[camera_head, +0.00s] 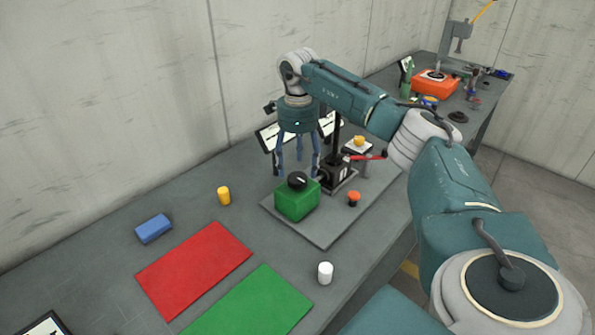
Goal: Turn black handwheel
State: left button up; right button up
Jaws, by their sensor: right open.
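A black handwheel (297,180) sits on top of a green block-shaped jack (297,202) on a grey base plate (325,235). My right gripper (298,168) hangs from above, pointing down, with its fingers spread open over the handwheel. The fingertips are close to the wheel; I cannot tell whether they touch it. Just behind stands a black device with a red lever (367,157). My left gripper is not in view.
A red mat (195,268) and a green mat (250,305) lie at the front left. An orange-topped button (354,197) is right of the jack. A wall runs behind.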

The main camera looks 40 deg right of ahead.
aim_at(298, 177)
jog(key=shift+f+p, duration=0.3)
jog(key=shift+f, duration=1.55)
jog(key=shift+a, duration=0.1)
jog(key=c, duration=1.1)
jog(key=shift+r, duration=0.1)
